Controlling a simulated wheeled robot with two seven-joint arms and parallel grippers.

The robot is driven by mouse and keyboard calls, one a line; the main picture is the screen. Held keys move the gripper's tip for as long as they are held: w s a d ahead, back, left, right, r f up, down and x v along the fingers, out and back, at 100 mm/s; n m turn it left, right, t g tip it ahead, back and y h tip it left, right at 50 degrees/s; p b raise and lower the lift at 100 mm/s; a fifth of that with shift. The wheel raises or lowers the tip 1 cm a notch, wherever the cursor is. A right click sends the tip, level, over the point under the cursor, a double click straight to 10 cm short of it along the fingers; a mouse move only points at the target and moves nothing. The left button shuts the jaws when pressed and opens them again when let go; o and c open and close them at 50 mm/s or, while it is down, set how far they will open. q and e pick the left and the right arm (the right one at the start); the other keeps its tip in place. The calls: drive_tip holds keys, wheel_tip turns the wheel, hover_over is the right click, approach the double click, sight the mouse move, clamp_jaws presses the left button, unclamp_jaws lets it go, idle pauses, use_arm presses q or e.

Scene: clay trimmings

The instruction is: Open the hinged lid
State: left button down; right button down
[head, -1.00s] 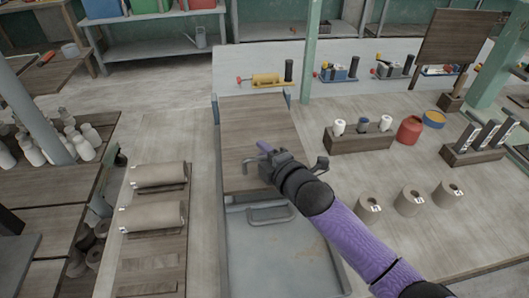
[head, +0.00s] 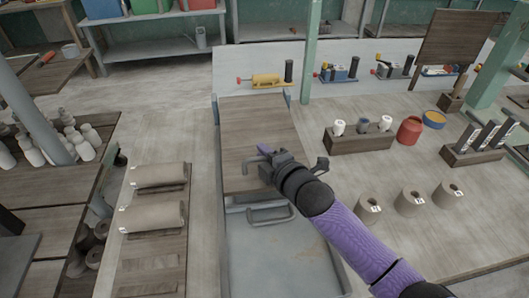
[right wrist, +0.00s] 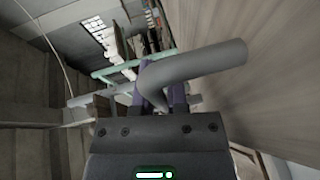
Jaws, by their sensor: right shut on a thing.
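The lid is a brown wooden board (head: 250,122) at the middle of the head view, at the far end of a long grey bin (head: 280,262). My right gripper (head: 268,158) is over the lower part of the board. In the right wrist view the right gripper's purple fingers (right wrist: 166,98) are shut on a bent grey bar handle (right wrist: 205,62), with a wooden surface close on the right. Part of the handle is hidden by the gripper in the head view. I cannot tell whether the lid is raised. My left gripper is not in view.
A second grey U-shaped handle (head: 270,221) shows below the board. Clay rolls (head: 158,215) lie to the left. On the right are a wooden block with cups (head: 358,141), a red jar (head: 409,131) and grey cylinders (head: 409,202). A green post (head: 312,50) stands behind.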

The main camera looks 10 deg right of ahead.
idle(0.5)
drive_tip(key=w+r+g+p, duration=0.2)
drive_tip(key=w+r+p, duration=0.2)
drive_tip(key=r, duration=0.4)
drive_tip(key=w+r+m+g+h+p, duration=0.1)
drive_tip(key=w+r+g+p, duration=0.2)
drive_tip(key=r, duration=0.5)
drive_tip(key=shift+w+r+m+p, duration=0.3)
drive_tip(key=shift+w+p, duration=0.25)
drive_tip(key=shift+p, duration=0.4)
